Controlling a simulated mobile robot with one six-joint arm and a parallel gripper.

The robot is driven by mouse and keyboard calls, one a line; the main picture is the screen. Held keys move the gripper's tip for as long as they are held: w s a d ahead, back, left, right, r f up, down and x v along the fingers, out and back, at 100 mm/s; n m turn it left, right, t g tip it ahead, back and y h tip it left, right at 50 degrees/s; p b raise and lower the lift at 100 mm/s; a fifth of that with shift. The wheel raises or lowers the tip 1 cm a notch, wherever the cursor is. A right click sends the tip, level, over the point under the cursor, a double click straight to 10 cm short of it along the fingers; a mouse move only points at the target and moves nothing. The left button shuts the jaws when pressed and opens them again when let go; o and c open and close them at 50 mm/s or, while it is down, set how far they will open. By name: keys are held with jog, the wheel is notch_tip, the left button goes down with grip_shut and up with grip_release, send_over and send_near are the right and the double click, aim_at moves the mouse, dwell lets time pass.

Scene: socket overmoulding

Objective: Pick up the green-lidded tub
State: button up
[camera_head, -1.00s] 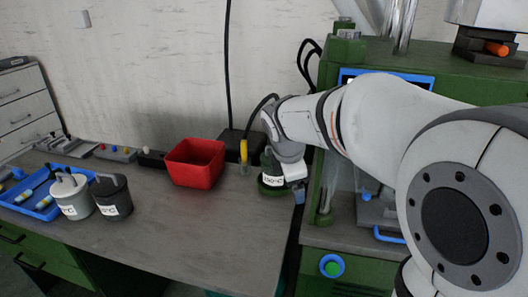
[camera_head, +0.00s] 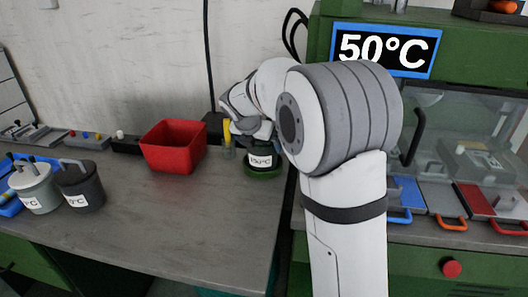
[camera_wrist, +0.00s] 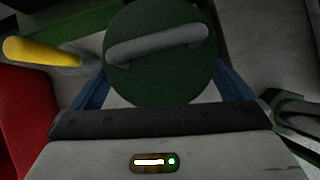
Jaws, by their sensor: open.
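The green-lidded tub (camera_head: 261,158) stands upright at the table's right end in the head view, with a white label on its side and green at its base. My arm partly covers its top. In the wrist view its round dark green lid (camera_wrist: 160,75) with a grey bar handle (camera_wrist: 157,44) lies straight ahead of my gripper. My gripper (camera_wrist: 163,88) is open, with blue fingers showing at the left and right of the lid. I cannot tell whether they touch the tub.
A yellow-handled tool (camera_wrist: 40,52) and a red bin (camera_head: 172,147) stand close left of the tub. A grey tub (camera_head: 34,187) and a black tub (camera_head: 80,187) stand far left. A green machine with a 50°C display (camera_head: 385,50) is on the right. The table's front middle is clear.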

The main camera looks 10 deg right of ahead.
jog(key=x, duration=0.3)
jog(key=shift+s, duration=0.1)
jog(key=shift+c, duration=0.2)
jog(key=shift+r, duration=0.1)
jog(key=c, duration=1)
